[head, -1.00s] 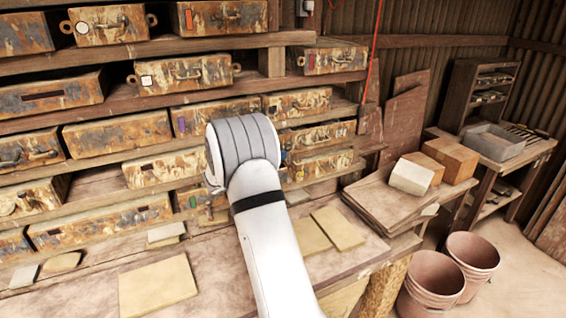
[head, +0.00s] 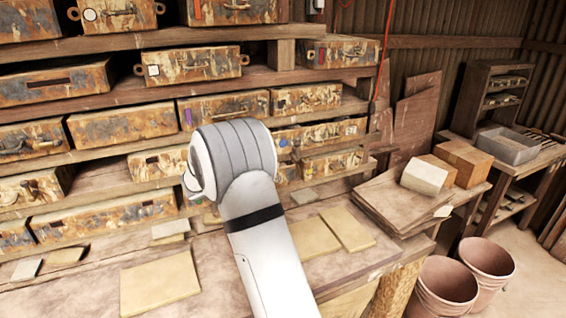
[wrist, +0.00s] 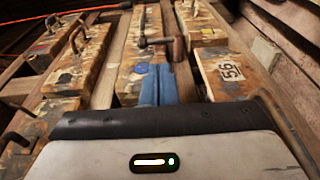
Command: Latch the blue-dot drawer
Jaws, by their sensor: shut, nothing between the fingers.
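The blue-dot drawer (head: 335,132) is a rusty, worn box front on the shelf to the right of my arm in the head view. Its blue dot (head: 283,143) shows near its left end. In the wrist view the blue dot (wrist: 140,68) lies just left of my fingertips, with a dark metal handle or latch piece (wrist: 160,42) beyond it. My gripper (wrist: 159,72) has blue fingers, shut together and empty, pointing at this drawer's front. I cannot tell whether they touch it. In the head view my wrist hides the fingers.
A drawer labelled 56 (wrist: 230,72) sits to the right in the wrist view. Other rusty drawers fill the shelves around. Flat tan tiles (head: 160,283) lie on the bench below. Cardboard boxes (head: 462,162) and clay-coloured buckets (head: 448,285) stand to the right.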

